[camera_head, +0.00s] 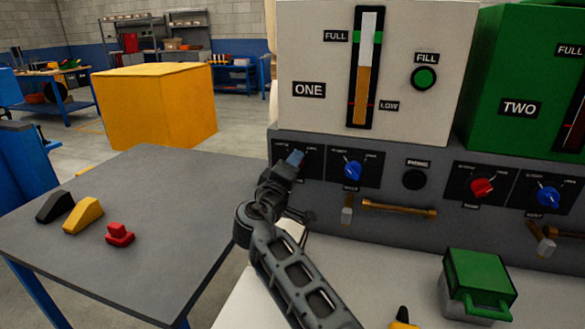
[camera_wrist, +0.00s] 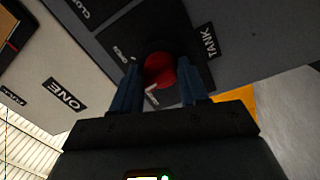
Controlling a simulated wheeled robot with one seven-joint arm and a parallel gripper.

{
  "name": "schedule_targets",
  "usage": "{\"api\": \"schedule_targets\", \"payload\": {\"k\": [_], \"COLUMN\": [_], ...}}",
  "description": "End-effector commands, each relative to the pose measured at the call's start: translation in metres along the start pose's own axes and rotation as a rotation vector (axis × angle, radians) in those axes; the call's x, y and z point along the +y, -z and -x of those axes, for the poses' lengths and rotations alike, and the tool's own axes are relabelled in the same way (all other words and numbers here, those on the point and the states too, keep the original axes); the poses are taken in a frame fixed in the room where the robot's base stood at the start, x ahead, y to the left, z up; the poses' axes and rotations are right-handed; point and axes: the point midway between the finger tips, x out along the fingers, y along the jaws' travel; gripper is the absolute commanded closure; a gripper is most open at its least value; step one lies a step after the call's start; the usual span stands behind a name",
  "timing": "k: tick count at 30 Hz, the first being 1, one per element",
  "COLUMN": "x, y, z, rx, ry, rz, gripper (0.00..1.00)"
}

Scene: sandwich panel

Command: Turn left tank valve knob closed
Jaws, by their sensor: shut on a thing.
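The left tank valve knob is red (camera_wrist: 160,70) and sits on a dark plate marked TANK, under the white tank marked ONE (camera_head: 310,60). In the head view my gripper (camera_head: 296,158) covers this knob. In the wrist view my gripper's blue fingers (camera_wrist: 160,78) stand on either side of the knob, shut on it. The knob's pointer direction is hard to read.
A blue knob (camera_head: 352,170) is just right of my gripper, then a black button (camera_head: 414,180). A red knob (camera_head: 482,187) and another blue knob (camera_head: 548,196) are under the green tank TWO. A brass handle (camera_head: 398,209) juts out below. A grey table (camera_head: 160,220) stands left.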

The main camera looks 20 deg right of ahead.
Motion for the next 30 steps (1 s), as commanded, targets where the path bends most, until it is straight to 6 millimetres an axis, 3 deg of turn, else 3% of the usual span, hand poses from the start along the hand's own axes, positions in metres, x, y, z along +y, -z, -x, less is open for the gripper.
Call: {"api": "schedule_targets", "payload": {"k": [15, 30], "x": [-0.0028, -0.0050], "y": [-0.0004, -0.0022], "z": [0.0025, 0.0027], "rx": [0.042, 0.057], "ry": [-0.006, -0.010], "rz": [0.458, 0.658], "gripper": [0.87, 0.87]}}
